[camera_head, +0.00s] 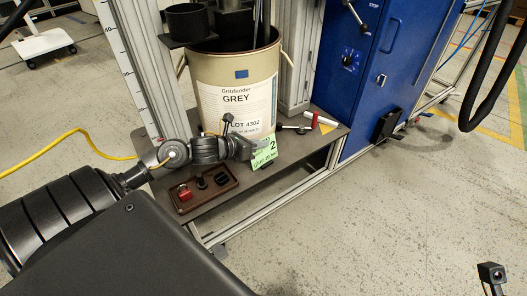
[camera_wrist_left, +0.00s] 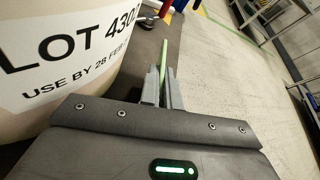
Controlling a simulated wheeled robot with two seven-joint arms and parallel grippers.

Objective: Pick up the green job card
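The green job card (camera_head: 264,154) stands upright at the front edge of the dark shelf, in front of the drum, with a large "2" on it. A small black piece shows at its foot. My left gripper (camera_head: 252,147) is at the card's upper left part. In the left wrist view the card shows edge-on as a thin green strip (camera_wrist_left: 164,58) between the two grey fingers of the left gripper (camera_wrist_left: 163,88). The fingers are close on both sides of it; whether they press on it I cannot tell.
The beige drum (camera_head: 236,88) labelled "GREY" stands right behind the card. A red-and-white tube (camera_head: 311,119) lies to the right, near the blue cabinet (camera_head: 375,60). Floor in front is clear.

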